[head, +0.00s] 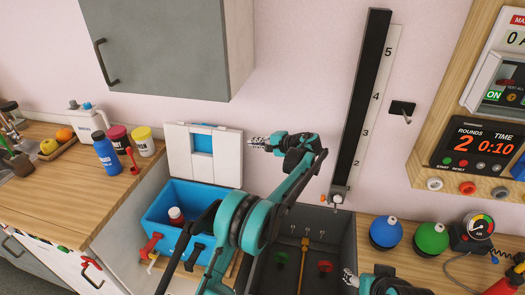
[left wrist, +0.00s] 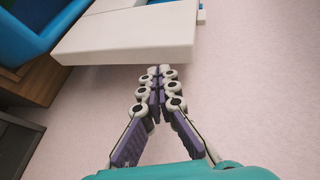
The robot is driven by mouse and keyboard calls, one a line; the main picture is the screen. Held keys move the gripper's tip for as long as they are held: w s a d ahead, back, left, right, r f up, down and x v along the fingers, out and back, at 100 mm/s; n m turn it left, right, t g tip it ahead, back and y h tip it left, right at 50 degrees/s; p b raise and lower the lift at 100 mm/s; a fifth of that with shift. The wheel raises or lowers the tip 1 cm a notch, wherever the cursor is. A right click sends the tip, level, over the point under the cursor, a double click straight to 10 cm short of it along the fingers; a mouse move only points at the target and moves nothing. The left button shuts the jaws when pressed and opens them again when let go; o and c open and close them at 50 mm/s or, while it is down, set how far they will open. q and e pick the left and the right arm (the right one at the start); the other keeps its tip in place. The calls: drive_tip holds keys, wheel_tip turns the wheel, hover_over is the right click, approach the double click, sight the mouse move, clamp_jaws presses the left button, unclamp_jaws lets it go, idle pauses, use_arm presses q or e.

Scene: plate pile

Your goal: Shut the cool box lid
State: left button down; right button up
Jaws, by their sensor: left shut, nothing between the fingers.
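The blue cool box (head: 158,215) stands open left of the middle of the head view, with a red-and-white container (head: 176,215) inside. Its white lid (head: 178,150) with a blue panel stands upright behind it. My left gripper (head: 252,142) is shut and empty, its fingers pointing left at the lid's right edge. In the left wrist view my left gripper's shut tips (left wrist: 160,70) are just at or below the edge of the white lid (left wrist: 125,38); I cannot tell whether they touch. My right gripper (head: 348,277) shows only partly at the bottom edge; its jaws are unclear.
A wooden counter (head: 60,185) at left holds a blue bottle (head: 106,153) and other containers. A grey cabinet (head: 170,45) hangs above the lid. A tall numbered scale (head: 362,100) stands right of my left gripper. Blue (head: 386,232) and green (head: 431,237) round objects sit at right.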

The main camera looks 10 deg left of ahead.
sight(252, 148)
use_arm(q)
drive_tip(key=w+d+f+y, duration=0.3)
drive_tip(key=d+f, duration=0.3)
drive_tip(key=f, duration=0.1)
drive_tip(key=shift+t, duration=0.3)
drive_tip(key=b+x, duration=0.2)
drive_tip(key=x, duration=0.7)
drive_tip(key=shift+a, duration=0.15)
drive_tip(key=s, duration=0.2)
drive_tip(key=s+a+r, duration=0.1)
drive_tip(key=shift+s, duration=0.3)
use_arm(e)
drive_tip(key=shift+d+f, duration=0.5)
drive_tip(key=shift+f, duration=0.4)
use_arm(q)
drive_tip(key=shift+s+r, duration=0.1)
drive_tip(key=shift+r, duration=0.05)
